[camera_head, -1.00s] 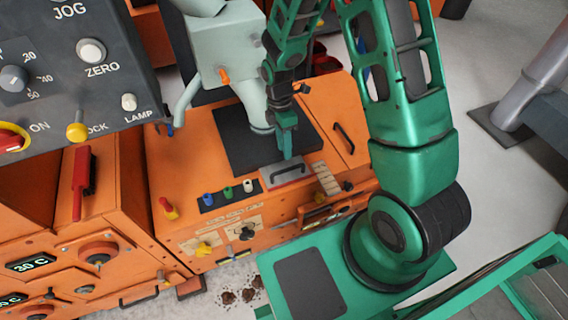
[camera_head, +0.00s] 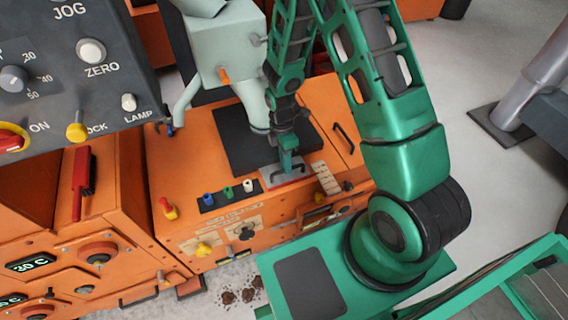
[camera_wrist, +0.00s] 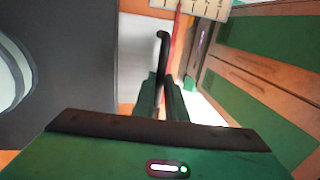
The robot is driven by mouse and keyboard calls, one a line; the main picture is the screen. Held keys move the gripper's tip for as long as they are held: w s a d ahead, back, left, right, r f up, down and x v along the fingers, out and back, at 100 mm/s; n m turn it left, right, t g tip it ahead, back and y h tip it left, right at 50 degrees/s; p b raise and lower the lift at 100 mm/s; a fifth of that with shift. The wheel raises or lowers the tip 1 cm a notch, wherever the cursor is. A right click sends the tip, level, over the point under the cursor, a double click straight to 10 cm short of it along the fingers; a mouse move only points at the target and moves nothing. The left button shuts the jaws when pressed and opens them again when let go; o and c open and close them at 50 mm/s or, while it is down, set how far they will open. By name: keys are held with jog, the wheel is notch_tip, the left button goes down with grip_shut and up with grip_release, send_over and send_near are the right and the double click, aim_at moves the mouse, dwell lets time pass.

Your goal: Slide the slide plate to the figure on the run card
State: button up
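The slide plate (camera_head: 272,180) is a small grey plate with a black bar handle, on top of the orange machine in the head view. In the wrist view its pale surface (camera_wrist: 133,60) lies behind the black handle (camera_wrist: 162,50). My gripper (camera_head: 287,166) is down at the handle. In the wrist view its two green fingers (camera_wrist: 161,90) stand on either side of the handle; whether they press on it I cannot tell. A beige scale strip (camera_head: 328,180) lies right of the plate, its marks too small to read. I cannot pick out the run card for certain.
A dark square panel (camera_head: 235,140) lies behind the plate, under a pale grey spout (camera_head: 250,100). Blue, green and white knobs (camera_head: 228,192) sit to the left. Another black handle (camera_head: 344,138) stands to the right. A grey control panel (camera_head: 60,60) fills the upper left.

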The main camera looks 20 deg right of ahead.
jog(key=shift+s, duration=1.3)
grip_shut()
jog(key=o, duration=0.7)
grip_release()
jog(key=shift+w, duration=0.1)
notch_tip(320, 180, up, 10)
jog(key=w, duration=0.2)
jog(key=shift+r, duration=0.25)
jog(key=shift+w, duration=0.1)
